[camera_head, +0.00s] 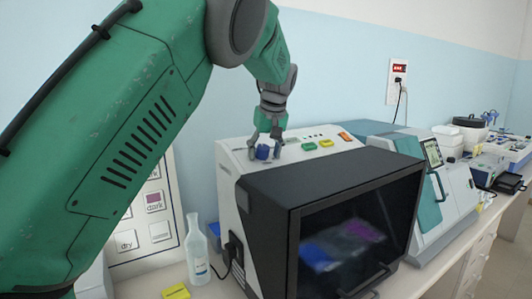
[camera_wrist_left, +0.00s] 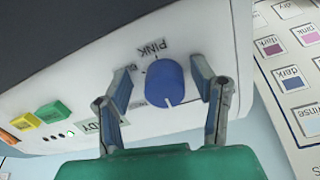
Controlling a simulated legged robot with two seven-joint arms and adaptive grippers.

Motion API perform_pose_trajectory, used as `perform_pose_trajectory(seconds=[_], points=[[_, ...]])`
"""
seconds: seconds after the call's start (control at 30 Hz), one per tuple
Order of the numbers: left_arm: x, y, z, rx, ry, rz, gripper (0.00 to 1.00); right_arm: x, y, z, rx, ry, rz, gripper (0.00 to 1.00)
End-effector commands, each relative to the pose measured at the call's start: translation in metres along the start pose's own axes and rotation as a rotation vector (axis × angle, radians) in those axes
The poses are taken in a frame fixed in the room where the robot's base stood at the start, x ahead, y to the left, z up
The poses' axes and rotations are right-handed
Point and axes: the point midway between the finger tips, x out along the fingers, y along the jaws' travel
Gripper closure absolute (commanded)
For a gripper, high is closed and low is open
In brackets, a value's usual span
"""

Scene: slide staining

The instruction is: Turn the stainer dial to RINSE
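The stainer (camera_head: 232,180) is a white and black machine with a dark front window, and its blue dial (camera_head: 263,152) sits on the top panel at the left. In the left wrist view the dial (camera_wrist_left: 165,82) is a round blue knob with a white mark at its lower edge; an upside-down PINK label (camera_wrist_left: 152,48) is above it. My left gripper (camera_head: 268,143) is over the dial, pointing down. In the left wrist view its fingers (camera_wrist_left: 162,80) stand either side of the dial with gaps, so it is open. No RINSE label by the dial is readable. My right gripper is not in view.
Green and yellow buttons (camera_head: 318,144) are on the stainer's top panel. A teal and white machine (camera_head: 440,195) stands close on the right.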

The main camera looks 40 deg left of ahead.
Motion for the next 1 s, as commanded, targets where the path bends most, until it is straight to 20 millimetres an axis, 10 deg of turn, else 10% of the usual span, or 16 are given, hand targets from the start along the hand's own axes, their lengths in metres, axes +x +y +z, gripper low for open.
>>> perform_pose_trajectory(seconds=[0.27,1.0], points=[[-0.008,0.000,-0.002,0.000,0.006,0.004,0.48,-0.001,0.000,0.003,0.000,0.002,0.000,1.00],[-0.119,0.003,-0.001,0.001,0.002,-0.001,0.48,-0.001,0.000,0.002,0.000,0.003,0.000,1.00]])
